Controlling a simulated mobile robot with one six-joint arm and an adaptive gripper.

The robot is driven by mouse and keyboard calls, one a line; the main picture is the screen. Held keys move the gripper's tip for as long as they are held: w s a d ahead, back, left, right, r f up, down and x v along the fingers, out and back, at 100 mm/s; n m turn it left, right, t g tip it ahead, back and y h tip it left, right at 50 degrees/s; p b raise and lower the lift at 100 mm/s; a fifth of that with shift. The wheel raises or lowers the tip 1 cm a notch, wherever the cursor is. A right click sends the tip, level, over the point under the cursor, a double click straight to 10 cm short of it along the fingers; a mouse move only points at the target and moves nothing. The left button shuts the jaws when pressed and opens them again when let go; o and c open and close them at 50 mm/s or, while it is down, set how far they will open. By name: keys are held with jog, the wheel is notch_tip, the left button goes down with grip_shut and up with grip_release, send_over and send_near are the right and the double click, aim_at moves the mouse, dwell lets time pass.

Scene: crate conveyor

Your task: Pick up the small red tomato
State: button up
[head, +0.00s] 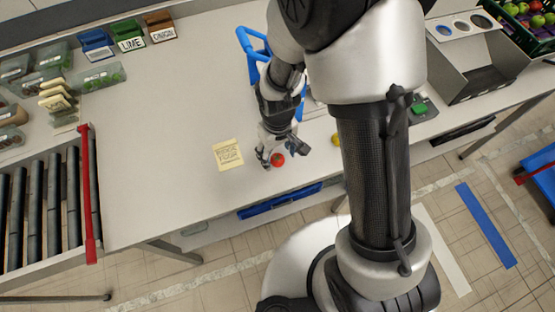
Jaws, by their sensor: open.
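The small red tomato (278,160) lies on the light grey table (180,110), near its front edge. My gripper (271,156) is just above the table at the tomato, with its fingers spread. One finger is left of the tomato and the other is to its upper right. I cannot tell whether either finger touches the tomato. My arm hides part of the table to the right.
A yellow note (227,154) lies left of my gripper. A yellow round item (336,140) shows beside my arm. A roller conveyor (50,205) with a red bar (88,190) is at left. The table's middle left is clear.

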aim_at(277, 160)
notch_tip(277, 160, down, 3)
jog(key=shift+w+r+b, duration=0.1)
jog(key=shift+w+b, duration=0.05)
jog(key=shift+b, duration=0.15)
jog(key=shift+c, duration=0.4)
jog(key=c, duration=1)
jog(key=shift+r, duration=0.1)
